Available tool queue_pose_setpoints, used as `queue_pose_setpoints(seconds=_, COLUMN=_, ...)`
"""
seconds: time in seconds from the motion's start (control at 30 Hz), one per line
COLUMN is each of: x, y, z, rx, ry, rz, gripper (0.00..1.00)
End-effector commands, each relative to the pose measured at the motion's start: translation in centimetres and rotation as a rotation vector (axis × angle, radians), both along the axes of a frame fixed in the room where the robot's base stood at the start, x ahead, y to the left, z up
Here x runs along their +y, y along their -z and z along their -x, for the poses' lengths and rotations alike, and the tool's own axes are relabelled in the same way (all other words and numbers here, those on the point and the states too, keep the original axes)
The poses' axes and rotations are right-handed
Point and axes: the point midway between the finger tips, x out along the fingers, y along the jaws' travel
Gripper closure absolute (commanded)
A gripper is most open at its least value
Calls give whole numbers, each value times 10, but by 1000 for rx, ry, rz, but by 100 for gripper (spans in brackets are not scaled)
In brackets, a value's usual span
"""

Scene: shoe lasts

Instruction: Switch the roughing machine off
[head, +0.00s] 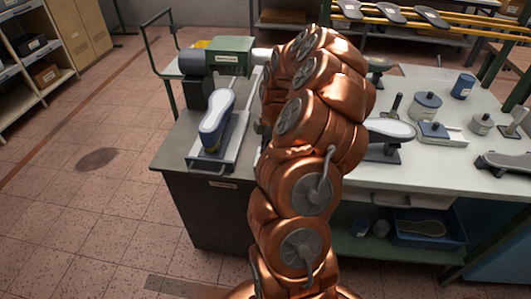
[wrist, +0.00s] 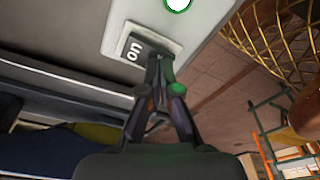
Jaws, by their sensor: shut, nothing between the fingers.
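In the wrist view a black switch (wrist: 135,48) with white lettering that seems to read "on", turned over, sits in a pale plate on a grey housing (wrist: 75,25). A green lamp (wrist: 178,4) glows beside it at the top edge. My gripper (wrist: 160,62) is shut and empty, its tips at the lower right edge of the switch plate; I cannot tell whether they touch it. In the head view a green machine (head: 230,56), apparently the roughing machine, stands at the back of the dark bench. My arm hides the gripper and switch there.
A blue and white shoe last (head: 217,120) stands on a metal tray (head: 232,143) on the dark bench. A white table (head: 450,165) with tins and lasts lies right of my arm. The floor (head: 90,200) at left is clear.

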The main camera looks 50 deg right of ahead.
Motion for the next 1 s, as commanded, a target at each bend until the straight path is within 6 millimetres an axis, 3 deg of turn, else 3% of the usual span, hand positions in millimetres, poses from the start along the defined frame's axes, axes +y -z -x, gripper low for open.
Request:
queue_pose_setpoints(seconds=0.43, x=0, y=1, z=0, rx=0, ry=0, rz=0, gripper=100)
queue_pose_setpoints(seconds=1.0, x=0, y=-34, z=0, rx=0, ry=1, rz=0, gripper=100)
